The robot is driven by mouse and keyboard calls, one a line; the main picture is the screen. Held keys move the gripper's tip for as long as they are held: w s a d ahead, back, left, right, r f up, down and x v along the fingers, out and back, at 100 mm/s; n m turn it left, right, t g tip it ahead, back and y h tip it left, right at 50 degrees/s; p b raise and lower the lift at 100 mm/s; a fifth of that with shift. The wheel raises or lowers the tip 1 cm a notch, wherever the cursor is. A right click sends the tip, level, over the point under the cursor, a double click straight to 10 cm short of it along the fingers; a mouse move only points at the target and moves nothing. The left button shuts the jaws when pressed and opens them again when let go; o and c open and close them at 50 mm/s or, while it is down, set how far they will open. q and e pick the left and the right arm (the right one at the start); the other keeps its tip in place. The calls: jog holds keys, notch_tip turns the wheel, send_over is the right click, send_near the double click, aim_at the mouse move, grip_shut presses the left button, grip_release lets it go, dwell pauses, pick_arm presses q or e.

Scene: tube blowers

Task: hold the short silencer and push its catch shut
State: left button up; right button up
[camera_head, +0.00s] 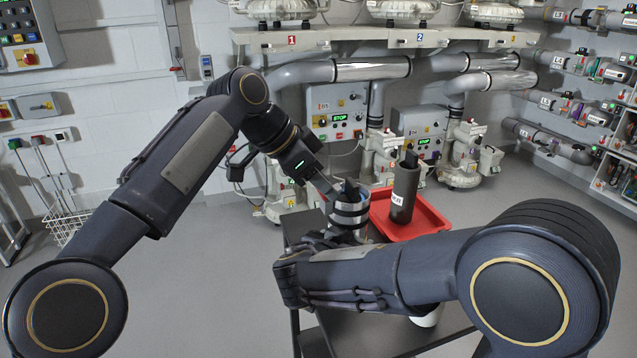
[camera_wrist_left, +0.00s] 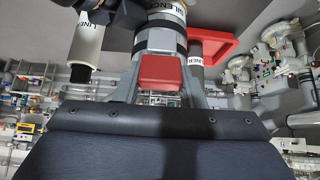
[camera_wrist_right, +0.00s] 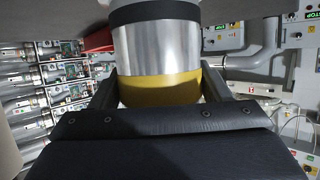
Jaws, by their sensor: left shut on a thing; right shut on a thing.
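The short silencer, a silver cylinder with dark bands (camera_head: 350,212), is upright over the cart in the head view. My left gripper (camera_head: 336,195) reaches it from the upper left; its fingers (camera_wrist_left: 160,88) flank the cylinder (camera_wrist_left: 160,40) in the left wrist view. A red block (camera_wrist_left: 160,72), apparently the catch, sits between them; I cannot tell whether it is fully shut.
A red tray (camera_head: 432,222) behind the silencer holds a dark grey labelled tube (camera_head: 403,190). A white object (camera_head: 430,318) shows partly behind my right arm. The dark cart top (camera_head: 370,335) lies below. Blower machines (camera_head: 415,122) stand along the back wall; racks (camera_head: 590,85) line the right.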

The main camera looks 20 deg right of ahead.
pick_arm(q)
jog(key=shift+w+d+f+y, duration=0.15)
jog(key=shift+w+y, duration=0.05)
jog(key=shift+y, duration=0.5)
pick_arm(e)
jog(key=shift+a, duration=0.1)
pick_arm(q)
jog(key=shift+s, duration=0.1)
jog(key=o, duration=1)
jog(key=shift+a+r, duration=0.3)
jog(key=shift+r, duration=0.3)
jog(key=a, duration=1.2)
jog(key=shift+s, duration=0.4)
